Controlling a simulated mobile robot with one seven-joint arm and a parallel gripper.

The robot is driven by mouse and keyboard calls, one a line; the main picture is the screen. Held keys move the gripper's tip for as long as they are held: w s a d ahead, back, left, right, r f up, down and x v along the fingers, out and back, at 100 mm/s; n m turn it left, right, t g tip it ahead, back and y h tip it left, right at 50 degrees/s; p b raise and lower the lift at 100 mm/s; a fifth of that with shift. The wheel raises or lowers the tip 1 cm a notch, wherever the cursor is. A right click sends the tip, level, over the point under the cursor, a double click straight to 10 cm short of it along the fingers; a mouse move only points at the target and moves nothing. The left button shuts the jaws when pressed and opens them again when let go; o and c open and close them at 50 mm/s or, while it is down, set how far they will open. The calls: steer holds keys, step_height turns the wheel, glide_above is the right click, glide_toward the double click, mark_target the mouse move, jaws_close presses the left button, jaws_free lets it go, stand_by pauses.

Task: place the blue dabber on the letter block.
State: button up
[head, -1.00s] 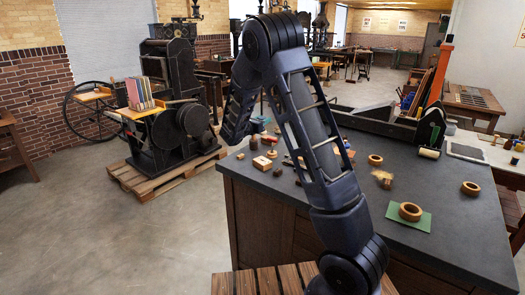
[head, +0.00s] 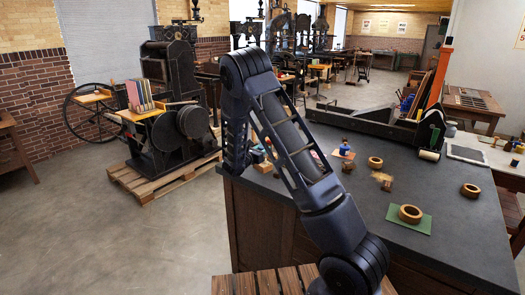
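A small item with a blue top (head: 345,142), perhaps the blue dabber, stands on a pale and reddish patch on the dark counter, just right of my arm. It is too small to be sure. A light wooden block (head: 262,166), perhaps the letter block, lies near the counter's left corner, partly behind my arm; no letter can be made out. My forearm hangs down at that corner, and its lower end (head: 236,163) is dark and small. My gripper's fingers cannot be made out there, nor whether they hold anything.
A long dark tray (head: 362,123) borders the back. A hand press (head: 170,95) stands on a pallet at left. The counter's front right is clear.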

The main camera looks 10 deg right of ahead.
steer(key=shift+f, duration=0.2)
steer(key=o, duration=1)
steer(key=shift+o, duration=0.2)
steer(key=shift+r, duration=0.1)
